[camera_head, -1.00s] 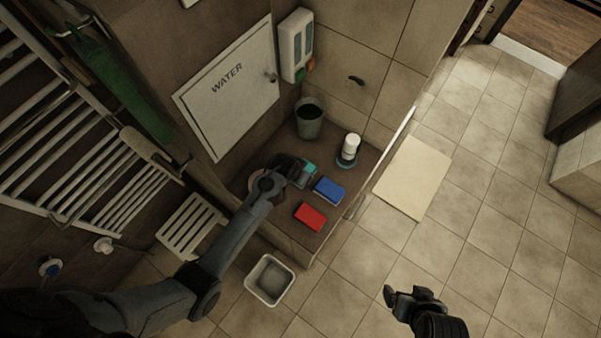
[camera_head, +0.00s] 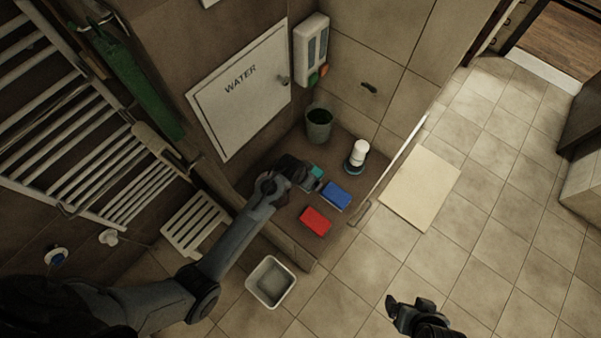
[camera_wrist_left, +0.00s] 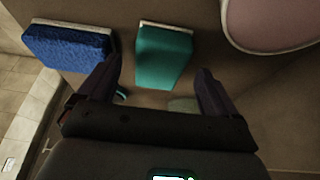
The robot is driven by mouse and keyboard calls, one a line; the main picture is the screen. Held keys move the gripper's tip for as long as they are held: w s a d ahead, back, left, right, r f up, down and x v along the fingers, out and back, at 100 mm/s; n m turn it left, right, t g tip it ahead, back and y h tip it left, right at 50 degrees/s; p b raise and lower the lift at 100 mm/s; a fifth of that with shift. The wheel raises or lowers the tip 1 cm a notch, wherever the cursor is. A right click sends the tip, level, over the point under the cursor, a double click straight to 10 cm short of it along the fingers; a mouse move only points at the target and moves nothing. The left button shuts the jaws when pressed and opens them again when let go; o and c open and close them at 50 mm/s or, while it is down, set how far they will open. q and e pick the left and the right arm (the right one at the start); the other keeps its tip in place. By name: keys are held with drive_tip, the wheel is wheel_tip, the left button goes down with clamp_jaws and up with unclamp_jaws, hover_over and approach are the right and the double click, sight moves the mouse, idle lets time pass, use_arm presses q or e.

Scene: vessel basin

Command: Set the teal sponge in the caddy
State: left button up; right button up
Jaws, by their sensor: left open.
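The teal sponge (camera_head: 317,172) lies on the brown ledge, partly hidden by my left gripper (camera_head: 307,180) in the head view. In the left wrist view the teal sponge (camera_wrist_left: 164,57) shows whole, with a pale layer along its far edge. My left gripper (camera_wrist_left: 158,70) is open and empty. Its fingers lie on either side of the sponge's near part in that picture; their height above it is unclear. My right gripper (camera_head: 408,312) hangs over the floor at lower right, far from the ledge. A dark green tub (camera_head: 319,122) stands at the ledge's back; I cannot tell whether it is the caddy.
A blue sponge (camera_head: 336,194) and a red sponge (camera_head: 316,221) lie beside the teal one. A white bottle (camera_head: 358,154) stands at the back. A pink rounded thing (camera_wrist_left: 270,22) is right in the wrist view. A white basin (camera_head: 270,282) sits on the floor.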

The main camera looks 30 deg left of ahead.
use_arm(q)
drive_tip(key=d+v, duration=0.1)
drive_tip(key=v, duration=0.8)
drive_tip(key=s+a+r, duration=0.1)
drive_tip(key=s+a, duration=0.3)
drive_tip(key=s, duration=0.7)
drive_tip(key=shift+y, duration=0.3)
drive_tip(key=shift+o, duration=0.2)
drive_tip(key=s+a+r, duration=0.1)
drive_tip(key=s+r, duration=0.2)
drive_tip(key=s, duration=0.6)
drive_tip(key=shift+s+a+r+n+g, duration=0.25)
drive_tip(key=shift+s+r+n+g, duration=0.05)
drive_tip(key=shift+r, duration=0.1)
drive_tip(key=shift+s+r, duration=0.25)
drive_tip(key=shift+s, duration=0.1)
